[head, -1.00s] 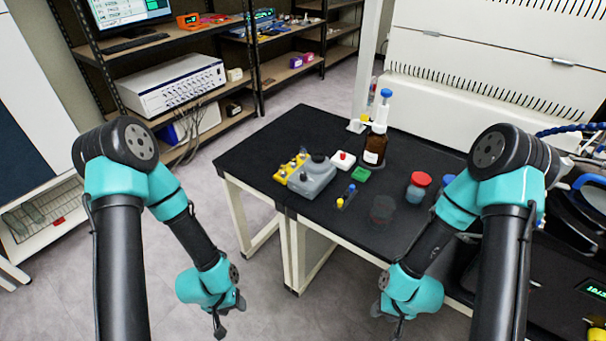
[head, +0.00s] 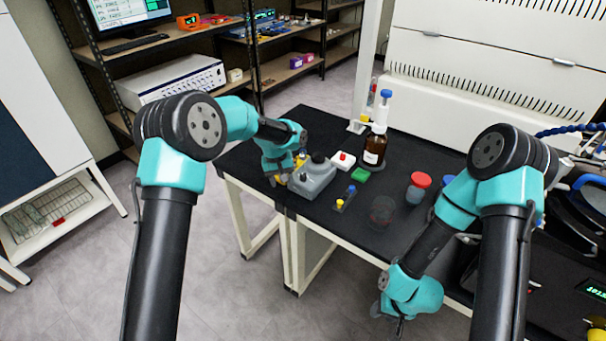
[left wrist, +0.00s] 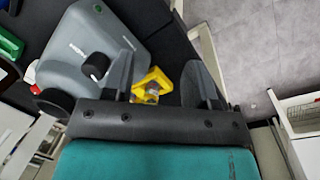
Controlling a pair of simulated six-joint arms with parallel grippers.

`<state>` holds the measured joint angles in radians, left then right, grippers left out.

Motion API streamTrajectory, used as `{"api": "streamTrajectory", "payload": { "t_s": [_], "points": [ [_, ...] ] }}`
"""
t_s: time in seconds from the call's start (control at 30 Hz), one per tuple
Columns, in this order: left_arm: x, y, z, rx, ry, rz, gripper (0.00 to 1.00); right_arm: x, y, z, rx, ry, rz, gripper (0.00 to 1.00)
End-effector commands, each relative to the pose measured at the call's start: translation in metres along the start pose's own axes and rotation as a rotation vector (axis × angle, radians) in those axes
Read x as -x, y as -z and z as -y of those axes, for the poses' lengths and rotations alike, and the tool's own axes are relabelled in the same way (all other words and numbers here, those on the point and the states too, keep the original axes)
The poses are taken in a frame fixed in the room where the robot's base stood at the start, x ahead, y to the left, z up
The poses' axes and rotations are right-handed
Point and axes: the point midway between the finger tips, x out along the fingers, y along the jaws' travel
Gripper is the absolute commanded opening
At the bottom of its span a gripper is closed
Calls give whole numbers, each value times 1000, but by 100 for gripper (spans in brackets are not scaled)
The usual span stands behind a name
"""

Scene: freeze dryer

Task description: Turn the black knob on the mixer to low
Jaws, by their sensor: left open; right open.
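The grey mixer (head: 316,183) stands on the black table, with a dark round top piece (head: 319,157). In the left wrist view the mixer (left wrist: 75,45) fills the upper left, and its black knob (left wrist: 96,66) sticks out from its face. My left gripper (head: 278,181) is at the mixer's left side in the head view. In the left wrist view my left gripper (left wrist: 160,75) is open, with one finger close beside the knob; whether they touch is unclear. My right gripper (head: 399,325) hangs low in front of the table, away from the mixer.
A yellow rack (left wrist: 152,84) lies beyond the space between my left fingers.

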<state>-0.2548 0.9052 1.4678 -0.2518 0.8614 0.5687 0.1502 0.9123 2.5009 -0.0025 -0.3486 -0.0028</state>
Motion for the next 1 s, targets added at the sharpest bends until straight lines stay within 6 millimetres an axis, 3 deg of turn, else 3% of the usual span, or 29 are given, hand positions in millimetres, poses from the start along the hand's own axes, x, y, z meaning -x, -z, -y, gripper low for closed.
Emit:
{"api": "streamTrajectory", "payload": {
  "t_s": [0.03, 0.2, 0.3, 0.4, 0.77, 1.0],
  "points": [
    [24, 9, -17, 7, 17, -13, 53, 0, 0, 0, 0, 0, 0, 43],
    [99, 23, -63, 67, 87, -38, 53, 0, 0, 0, 0, 0, 0, 43],
    [132, 23, -82, 100, 117, -49, 53, 0, 0, 0, 0, 0, 0, 43],
    [150, 21, -92, 122, 133, -54, 53, 0, 0, 0, 0, 0, 0, 43],
    [155, 20, -94, 129, 139, -54, 53, 0, 0, 0, 0, 0, 0, 43],
    [143, 21, -92, 128, 140, -53, 53, 0, 0, 0, 0, 0, 0, 43]
  ]
}}
